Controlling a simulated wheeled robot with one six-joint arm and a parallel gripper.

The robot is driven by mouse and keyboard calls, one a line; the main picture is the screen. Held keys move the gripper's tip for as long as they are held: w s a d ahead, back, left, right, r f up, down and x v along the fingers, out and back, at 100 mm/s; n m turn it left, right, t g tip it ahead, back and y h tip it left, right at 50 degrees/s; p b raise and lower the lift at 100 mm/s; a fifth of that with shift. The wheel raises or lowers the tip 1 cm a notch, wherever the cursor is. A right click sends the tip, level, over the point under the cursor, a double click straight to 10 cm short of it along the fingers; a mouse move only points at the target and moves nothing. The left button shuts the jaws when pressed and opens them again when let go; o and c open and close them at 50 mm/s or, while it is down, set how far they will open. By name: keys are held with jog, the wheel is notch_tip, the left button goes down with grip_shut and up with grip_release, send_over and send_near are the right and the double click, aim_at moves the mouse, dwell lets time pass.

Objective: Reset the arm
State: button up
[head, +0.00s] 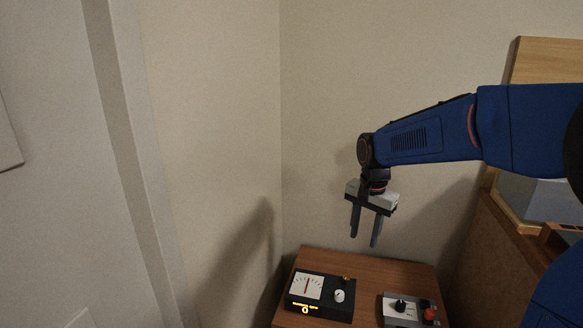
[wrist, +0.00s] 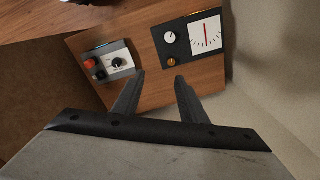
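My gripper (head: 364,241) hangs from my blue arm in the head view, pointing down above a small brown table. In the wrist view its two dark fingers (wrist: 160,77) stand apart with nothing between them. The gripper is open and empty, above the table and apart from the panels on it.
A black panel with a dial gauge (head: 319,297) stands on the wooden table (head: 370,268), also seen in the wrist view (wrist: 188,40). A grey panel with a black knob and red button (head: 409,310) sits to its right. Walls rise behind and left; wooden furniture (head: 490,235) stands right.

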jog(key=s+d+n+t, duration=0.2)
jog(key=s+n, duration=0.2)
jog(key=s, duration=1)
jog(key=s+d+n+t, duration=0.2)
jog(key=s+d+n, duration=0.1)
jog(key=s, duration=1.1)
jog(key=shift+d+n, duration=0.15)
jog(key=shift+n, duration=0.65)
jog(key=shift+o, duration=0.5)
